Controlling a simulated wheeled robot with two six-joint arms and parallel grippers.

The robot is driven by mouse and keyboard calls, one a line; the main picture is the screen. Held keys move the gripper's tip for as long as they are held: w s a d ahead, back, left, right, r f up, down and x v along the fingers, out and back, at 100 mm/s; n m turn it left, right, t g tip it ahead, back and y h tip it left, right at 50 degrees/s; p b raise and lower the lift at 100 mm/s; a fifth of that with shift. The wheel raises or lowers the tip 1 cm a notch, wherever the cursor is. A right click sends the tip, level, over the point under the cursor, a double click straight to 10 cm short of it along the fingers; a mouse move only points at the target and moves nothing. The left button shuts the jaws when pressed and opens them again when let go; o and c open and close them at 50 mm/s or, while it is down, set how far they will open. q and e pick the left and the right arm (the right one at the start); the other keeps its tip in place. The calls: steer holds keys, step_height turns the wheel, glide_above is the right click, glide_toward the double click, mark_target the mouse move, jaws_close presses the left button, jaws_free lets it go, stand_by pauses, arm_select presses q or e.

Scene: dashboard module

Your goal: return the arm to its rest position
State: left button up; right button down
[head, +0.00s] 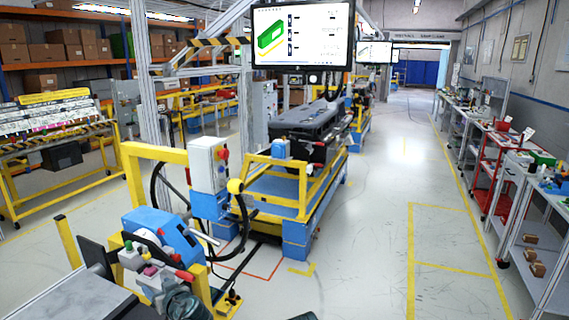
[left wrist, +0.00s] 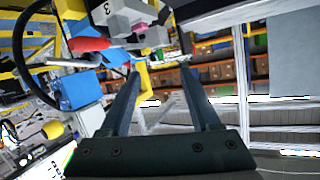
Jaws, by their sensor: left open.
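My left gripper (left wrist: 160,70) is open in the left wrist view, its two long dark fingers apart with nothing held between them. A grey block marked 3 (left wrist: 122,14) and a red part (left wrist: 88,44) show beyond and above the fingers; I cannot tell the gap to them. In the head view a dark teal part of my left arm (head: 186,304) shows at the bottom edge, beside the blue and yellow fixture (head: 165,240). The dark dashboard module (head: 305,122) rests on the blue and yellow cart (head: 262,208), away from my arm.
A grey control box (head: 208,165) on a yellow post stands behind the fixture, with black hoses hanging nearby. A screen (head: 302,35) hangs above the cart. Benches (head: 518,165) line the right wall. The floor (head: 370,235) between cart and benches is clear.

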arm_select(q)
steer(key=s+d+f+m+g+h+b, duration=0.2)
steer(key=s+d+f+g, duration=0.1)
steer(key=d+f, duration=0.4)
steer(key=s+d+f+m+g+h+b, duration=0.2)
steer(key=s+d+f+h, duration=0.15)
steer(key=d+f, duration=0.4)
steer(key=s+d+f+m+g+h+b, duration=0.1)
steer(key=s+d+f+m+g+h, duration=0.1)
steer(key=s+d, duration=0.4)
steer(key=s+d+f+m+g+h, duration=0.1)
steer(key=s+d+f+m+g, duration=0.2)
steer(key=s+d+f+m, duration=0.2)
steer(key=s+d, duration=0.1)
steer(key=d, duration=0.1)
steer(key=shift+d+h+b, duration=0.35)
steer(key=shift+b, duration=0.05)
steer(key=shift+c, duration=0.2)
